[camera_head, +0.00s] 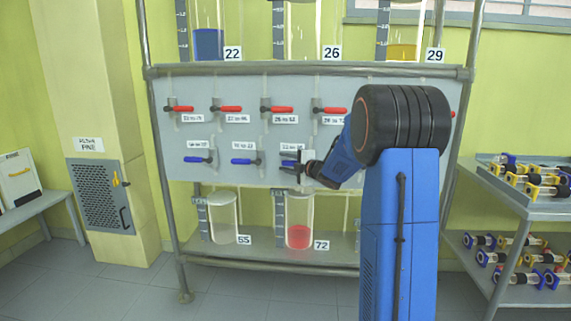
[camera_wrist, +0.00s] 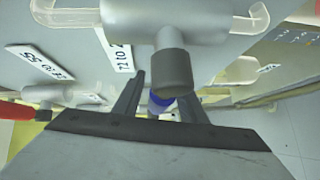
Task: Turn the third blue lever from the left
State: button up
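Three blue levers show on the grey panel in the head view: the first (camera_head: 197,160), the second (camera_head: 243,161) and the third (camera_head: 289,163), which is partly covered by my gripper. Any further blue levers to the right are hidden by my arm. My gripper (camera_head: 287,163) is at the third lever, with its two dark fingers spread apart. In the wrist view, the blue part of the lever (camera_wrist: 158,101) shows between the fingers of my gripper (camera_wrist: 160,92), behind a dark grey cylindrical knob. Contact with the fingers cannot be told.
A row of red levers (camera_head: 230,109) runs above the blue ones. Glass reactors stand above, one with blue liquid (camera_head: 208,45). Below are a vessel with red liquid (camera_head: 299,236) and an empty-looking one (camera_head: 223,220). A loaded rack (camera_head: 520,206) stands at right; floor is clear at left.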

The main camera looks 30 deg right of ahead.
jog(key=shift+w, duration=0.1)
grip_shut()
